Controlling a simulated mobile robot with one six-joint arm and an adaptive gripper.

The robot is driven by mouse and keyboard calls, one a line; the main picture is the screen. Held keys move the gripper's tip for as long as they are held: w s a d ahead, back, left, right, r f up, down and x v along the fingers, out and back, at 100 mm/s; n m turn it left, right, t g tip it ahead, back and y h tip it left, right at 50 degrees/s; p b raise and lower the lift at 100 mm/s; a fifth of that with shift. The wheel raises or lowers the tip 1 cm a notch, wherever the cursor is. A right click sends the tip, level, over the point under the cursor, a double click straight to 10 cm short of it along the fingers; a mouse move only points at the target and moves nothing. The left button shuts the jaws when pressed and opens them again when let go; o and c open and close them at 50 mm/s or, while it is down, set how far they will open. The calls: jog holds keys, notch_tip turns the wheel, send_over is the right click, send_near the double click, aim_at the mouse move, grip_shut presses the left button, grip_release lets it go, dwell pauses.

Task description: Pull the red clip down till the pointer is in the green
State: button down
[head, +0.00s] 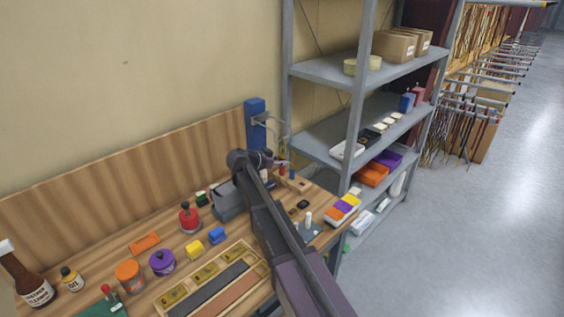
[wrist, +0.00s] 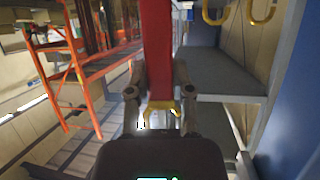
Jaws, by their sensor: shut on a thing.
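The red clip (wrist: 157,50) is a long red piece running down the middle of the wrist view. My gripper (wrist: 159,100) has one finger on each side of it and is shut on it. A yellow hooked part (wrist: 160,106) shows at the clip's lower end between the fingers. In the head view my arm hides most of the clip and the gripper. A blue post (head: 256,118) with a bracket stands at the back of the workbench, just behind my arm. I cannot make out the pointer or the green zone in either view.
The wooden workbench (head: 219,237) holds bottles, jars, small blocks and a compartment tray on the left. A grey shelf unit (head: 322,70) with boxes stands close on the right. Yellow hooks (wrist: 215,12) show at the wrist view's upper right. The floor at right is clear.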

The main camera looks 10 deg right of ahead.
dwell(0.3)
jog(key=shift+c, duration=2.2)
grip_release()
jog(key=shift+s+r, duration=0.1)
jog(key=shift+r, duration=0.1)
